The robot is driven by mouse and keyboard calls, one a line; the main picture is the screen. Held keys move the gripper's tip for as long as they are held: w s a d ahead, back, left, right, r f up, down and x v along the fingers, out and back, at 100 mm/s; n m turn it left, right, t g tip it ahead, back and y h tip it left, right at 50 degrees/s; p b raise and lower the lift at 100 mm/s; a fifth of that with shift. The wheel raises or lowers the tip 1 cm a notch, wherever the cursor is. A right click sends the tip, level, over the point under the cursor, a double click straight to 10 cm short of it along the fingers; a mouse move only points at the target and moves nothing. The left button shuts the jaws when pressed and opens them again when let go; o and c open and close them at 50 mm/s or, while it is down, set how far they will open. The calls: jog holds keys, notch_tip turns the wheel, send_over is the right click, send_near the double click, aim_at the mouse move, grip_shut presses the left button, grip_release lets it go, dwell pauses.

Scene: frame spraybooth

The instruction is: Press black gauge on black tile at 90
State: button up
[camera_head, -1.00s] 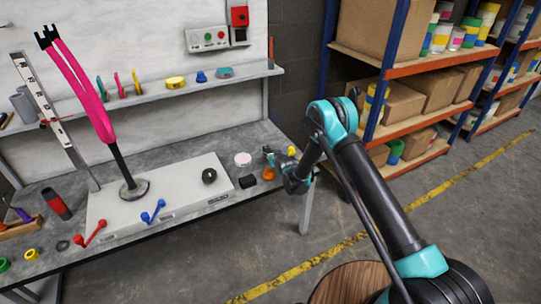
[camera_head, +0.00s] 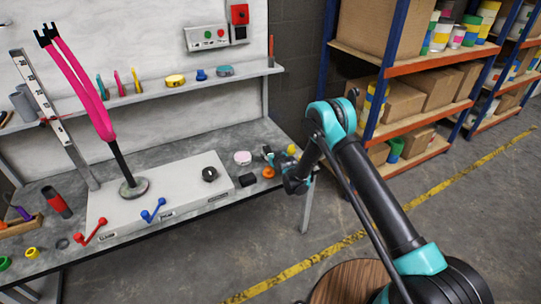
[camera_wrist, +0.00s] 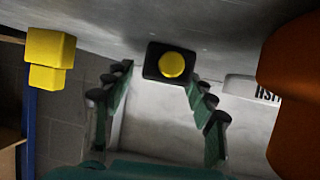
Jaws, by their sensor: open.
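A small black block (camera_head: 248,180) lies on the grey workbench, just right of the white box. In the wrist view a black square piece with a round yellow face (camera_wrist: 171,64) lies beyond and between my fingertips; it appears to be this block. A black round piece with a hole (camera_head: 209,174) sits on the white box. I cannot tell which of these is the gauge or the tile, and no 90 mark is readable. My gripper (camera_head: 268,153) is open and empty near the bench's right end; its spread fingers also show in the wrist view (camera_wrist: 158,78).
An orange piece (camera_head: 268,172) and a pink disc (camera_head: 243,157) lie near the black block. A yellow piece (camera_head: 291,150) is close to my gripper. The white box (camera_head: 185,178) carries a tall pink-armed stand (camera_head: 120,165). Shelving (camera_head: 400,75) stands right.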

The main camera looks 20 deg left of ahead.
jog(key=v, duration=0.7)
jog(key=shift+s+d+r, duration=0.1)
jog(key=shift+s+d, duration=0.1)
jog(key=w+d+r+m+h, duration=0.2)
jog(key=w+d+r+h, duration=0.1)
jog(key=d+r, duration=1.1)
jog(key=s+d+r+m+g+h, duration=0.1)
jog(key=s+d+r, duration=0.2)
jog(key=d, duration=0.6)
jog(key=s+d+r+m+h, duration=0.1)
jog(key=s+d+r, duration=0.2)
jog(key=d, duration=0.7)
jog(key=s+d+r+m+g+h, duration=0.2)
jog(key=s+d+r, duration=0.1)
jog(key=s+d, duration=0.95)
jog(key=s+d+f+m+g, duration=0.1)
jog(key=s+d, duration=0.3)
jog(key=s, duration=0.5)
jog(key=s+d+f+m+g+h, duration=0.1)
jog(key=s+d, duration=0.4)
jog(key=s, duration=0.4)
jog(key=shift+s+d+f, duration=0.2)
jog(key=shift+d+f, duration=0.05)
jog(key=shift+d, duration=0.1)
